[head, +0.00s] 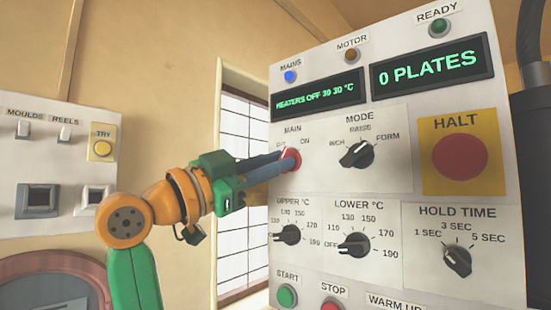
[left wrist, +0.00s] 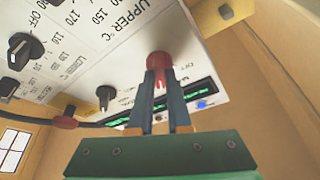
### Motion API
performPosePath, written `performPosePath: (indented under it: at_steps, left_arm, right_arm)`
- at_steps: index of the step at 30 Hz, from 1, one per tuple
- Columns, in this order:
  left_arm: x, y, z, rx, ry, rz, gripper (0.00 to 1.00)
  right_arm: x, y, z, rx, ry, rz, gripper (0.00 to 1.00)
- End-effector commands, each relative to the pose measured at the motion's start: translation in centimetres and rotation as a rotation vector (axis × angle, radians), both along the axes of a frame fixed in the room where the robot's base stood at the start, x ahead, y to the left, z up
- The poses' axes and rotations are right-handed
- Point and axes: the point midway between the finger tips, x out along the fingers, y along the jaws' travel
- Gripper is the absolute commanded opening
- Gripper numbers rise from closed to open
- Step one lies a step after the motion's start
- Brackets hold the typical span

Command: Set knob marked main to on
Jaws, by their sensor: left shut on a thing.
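The red knob marked MAIN (head: 288,152) sits on the upright control panel, below the green-lettered display. Its ON label is to the upper right; the label on the left is partly hidden by my fingers. My left gripper (head: 287,162) reaches in from the left and is shut on this knob. In the left wrist view the two blue-grey fingers (left wrist: 161,88) lie on either side of the red knob (left wrist: 160,60). The fingers cover much of the knob, so I cannot tell where its pointer stands. My right gripper is not in view.
The MODE knob (head: 357,154) is close on the right, and the UPPER °C knob (head: 289,234) is below. The red HALT button (head: 460,157) stands out farther right. The MAINS lamp (head: 290,76) is blue. A switch panel (head: 60,150) is on the left wall.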

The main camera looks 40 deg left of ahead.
Motion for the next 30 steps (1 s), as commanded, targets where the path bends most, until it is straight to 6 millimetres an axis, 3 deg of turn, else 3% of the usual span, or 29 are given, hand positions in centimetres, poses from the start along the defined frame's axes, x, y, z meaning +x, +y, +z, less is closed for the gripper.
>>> performPosePath:
  at_steps: [23, 24, 27, 30]
  left_arm:
    - [-0.09, 0.05, 0.18, 0.093, -0.013, 0.000, 0.00]
    - [-0.09, 0.05, 0.18, 0.092, -0.013, 0.000, 0.22]
    - [-0.07, 0.05, 0.15, 0.092, -0.012, 0.000, 0.46]
    - [-0.05, 0.04, 0.12, 0.093, -0.011, 0.000, 0.46]
  right_arm:
    - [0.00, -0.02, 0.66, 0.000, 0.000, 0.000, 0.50]
    - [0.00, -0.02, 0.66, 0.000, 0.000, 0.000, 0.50]
    - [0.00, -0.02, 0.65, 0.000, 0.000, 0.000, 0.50]
    - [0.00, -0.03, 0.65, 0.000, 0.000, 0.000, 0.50]
